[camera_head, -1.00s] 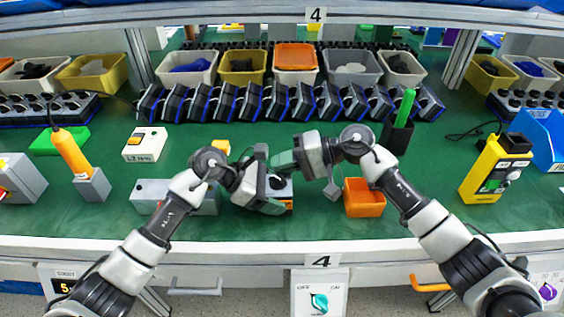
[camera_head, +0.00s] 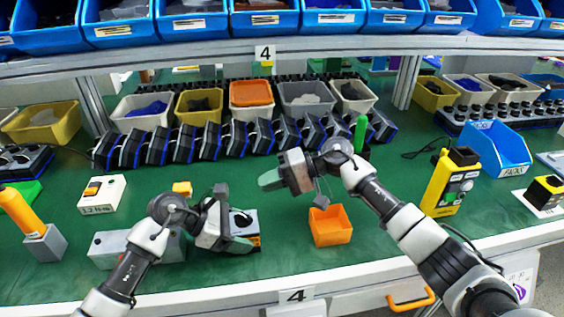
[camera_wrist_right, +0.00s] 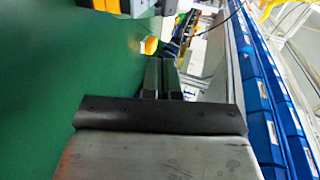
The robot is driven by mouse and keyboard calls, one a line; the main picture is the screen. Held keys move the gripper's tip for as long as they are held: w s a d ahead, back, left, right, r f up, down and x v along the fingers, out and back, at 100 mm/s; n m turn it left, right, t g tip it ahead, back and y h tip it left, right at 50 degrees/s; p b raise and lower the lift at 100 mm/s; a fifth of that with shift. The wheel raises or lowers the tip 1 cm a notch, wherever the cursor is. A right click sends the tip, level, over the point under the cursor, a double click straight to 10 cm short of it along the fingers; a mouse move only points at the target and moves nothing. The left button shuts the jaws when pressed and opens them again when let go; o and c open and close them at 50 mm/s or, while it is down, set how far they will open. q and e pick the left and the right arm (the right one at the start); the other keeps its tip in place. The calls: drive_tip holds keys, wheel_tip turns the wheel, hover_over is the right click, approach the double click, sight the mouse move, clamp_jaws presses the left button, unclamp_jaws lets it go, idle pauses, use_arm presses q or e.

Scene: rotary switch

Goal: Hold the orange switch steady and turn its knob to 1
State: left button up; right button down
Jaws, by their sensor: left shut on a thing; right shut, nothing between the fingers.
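The switch (camera_head: 250,226), a small grey-topped box with an orange side, stands on the green bench at the centre of the head view. My left gripper (camera_head: 238,240) is shut on it from the left and front and hides much of it. A dark knob seems to show on its top, but its setting is too small to read. My right gripper (camera_head: 270,180) is shut and empty, above and to the right of the switch, apart from it. In the right wrist view its shut fingers (camera_wrist_right: 161,77) show nothing between them.
An empty orange bin (camera_head: 330,226) stands right of the switch. A small yellow block (camera_head: 182,188) lies behind. A row of dark blue-edged units (camera_head: 210,140) crosses the back. A yellow tester (camera_head: 447,182) stands right.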

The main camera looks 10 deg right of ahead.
use_arm(q)
drive_tip(key=shift+s, duration=0.1)
use_arm(e)
drive_tip(key=w+d+r, duration=0.2)
drive_tip(key=w+d, duration=0.2)
drive_tip(key=shift+w+d+r, duration=0.15)
drive_tip(key=shift+w+d, duration=0.2)
drive_tip(key=shift+w, duration=0.05)
use_arm(q)
drive_tip(key=o, duration=1)
drive_tip(key=shift+o, duration=0.2)
drive_tip(key=v, duration=1.2)
